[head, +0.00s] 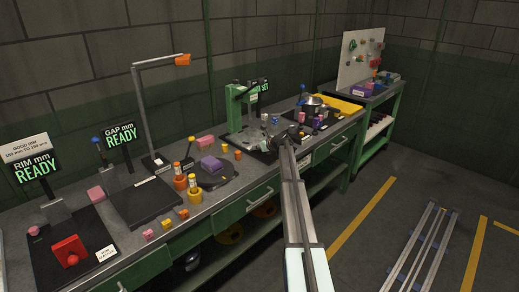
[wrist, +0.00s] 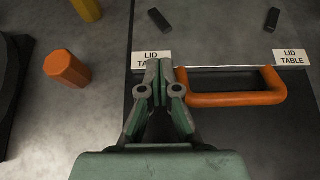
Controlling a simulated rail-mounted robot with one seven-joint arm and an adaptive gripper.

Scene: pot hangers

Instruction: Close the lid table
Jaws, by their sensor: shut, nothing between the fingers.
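The lid table (wrist: 210,45) is a dark plate in the wrist view, with a pale front edge and two white "LID TABLE" labels. Its orange loop handle (wrist: 235,98) sticks out from that edge toward me. My gripper (wrist: 158,80) is shut and empty, its fingertips at the front edge by the left label, just left of the handle. I cannot tell whether they touch the edge or handle. In the head view my gripper (head: 272,140) is over the bench's middle right, and the lid table cannot be made out clearly there.
An orange hexagonal piece (wrist: 67,68) and a yellow one (wrist: 86,9) stand left of the lid table. A green press (head: 243,105) stands behind my gripper on the bench. A yellow tray (head: 330,106) and a silver pot (head: 314,103) lie to the right.

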